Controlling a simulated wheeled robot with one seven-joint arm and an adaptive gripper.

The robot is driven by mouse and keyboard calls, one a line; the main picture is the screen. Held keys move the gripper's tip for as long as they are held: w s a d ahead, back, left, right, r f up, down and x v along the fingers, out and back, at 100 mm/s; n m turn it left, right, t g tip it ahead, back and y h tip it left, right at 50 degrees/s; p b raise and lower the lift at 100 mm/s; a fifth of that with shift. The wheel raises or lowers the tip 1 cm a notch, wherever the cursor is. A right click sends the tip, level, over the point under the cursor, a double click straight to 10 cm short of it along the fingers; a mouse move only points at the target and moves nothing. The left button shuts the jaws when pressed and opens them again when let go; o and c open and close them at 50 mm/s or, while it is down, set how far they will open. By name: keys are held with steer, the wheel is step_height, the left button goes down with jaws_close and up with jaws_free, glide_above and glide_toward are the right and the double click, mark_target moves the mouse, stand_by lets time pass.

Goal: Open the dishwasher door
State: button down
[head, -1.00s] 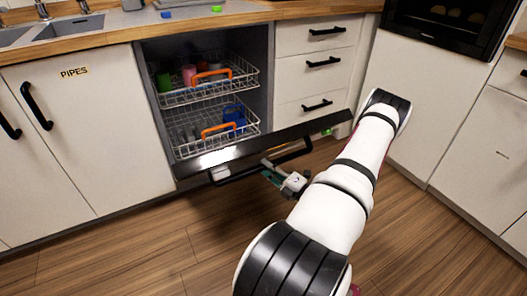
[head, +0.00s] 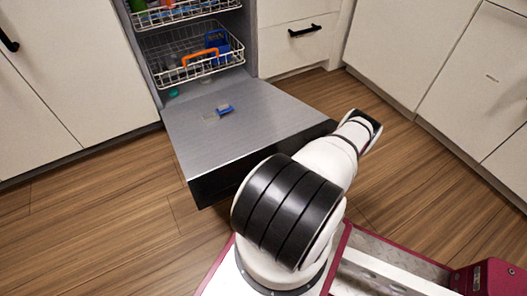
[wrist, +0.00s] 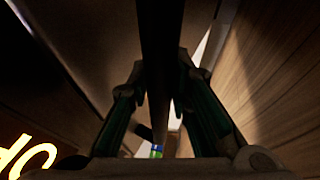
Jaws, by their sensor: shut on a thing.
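The dishwasher door (head: 262,125) is swung down and lies close to flat in the head view, its steel inner side facing up. Its dark front edge (head: 215,188) faces me. In the wrist view my gripper (wrist: 160,72) has one finger on each side of a long dark bar (wrist: 158,35), which appears to be the door handle, and is shut on it. In the head view my gripper and the handle are hidden by the door and my arm.
The lower rack (head: 190,65) with an orange handle (head: 200,57) sits inside the dishwasher. A small blue item (head: 224,111) lies on the door. Drawers (head: 300,40) and cabinets stand beside it. Wood floor (head: 100,220) is clear at left.

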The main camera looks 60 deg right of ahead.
mark_target(264, 145)
steer(key=shift+w+d+f, duration=0.1)
steer(key=shift+f, duration=0.45)
steer(key=c, duration=1.4)
jaws_free()
steer(key=shift+c, duration=0.2)
step_height(264, 145, up, 10)
steer(key=shift+r, duration=0.1)
